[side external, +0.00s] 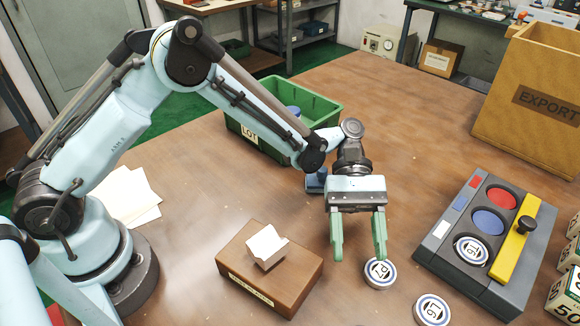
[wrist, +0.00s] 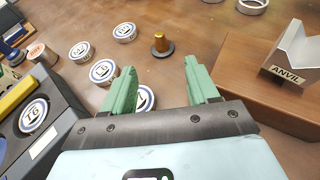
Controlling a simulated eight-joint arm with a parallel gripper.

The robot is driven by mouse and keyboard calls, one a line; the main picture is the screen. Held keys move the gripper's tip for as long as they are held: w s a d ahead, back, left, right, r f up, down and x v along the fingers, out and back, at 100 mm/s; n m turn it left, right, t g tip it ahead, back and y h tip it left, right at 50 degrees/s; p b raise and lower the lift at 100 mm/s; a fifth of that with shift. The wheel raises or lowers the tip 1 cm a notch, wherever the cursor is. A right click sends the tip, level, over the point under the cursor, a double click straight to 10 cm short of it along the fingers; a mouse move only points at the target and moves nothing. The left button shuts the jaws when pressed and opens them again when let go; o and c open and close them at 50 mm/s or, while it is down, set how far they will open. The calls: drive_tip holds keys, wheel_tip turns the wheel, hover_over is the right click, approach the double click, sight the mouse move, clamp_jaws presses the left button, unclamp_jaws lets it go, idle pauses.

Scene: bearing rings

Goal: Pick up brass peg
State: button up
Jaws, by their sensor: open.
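The brass peg (wrist: 159,43) stands upright on a dark round base on the wooden table, in the upper middle of the wrist view. I do not see it in the side external view. My gripper (side external: 359,256) is open and empty, pointing down above the table between the wooden block and the grey tray. In the wrist view my gripper (wrist: 159,68) has its two green fingers spread, with the peg beyond and between them, apart from both.
A blue-rimmed white disc (side external: 380,273) lies beside the right fingertip, with another (side external: 432,310) nearer the front. The wooden anvil block (side external: 300,283) stands left. The grey tray (side external: 437,248) with a yellow bar (side external: 515,238) is right. A green bin (side external: 322,101) stands behind.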

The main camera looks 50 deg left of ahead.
sight(365, 325)
drive_tip(key=x, duration=1.2)
drive_tip(key=shift+r, duration=0.1)
clamp_jaws()
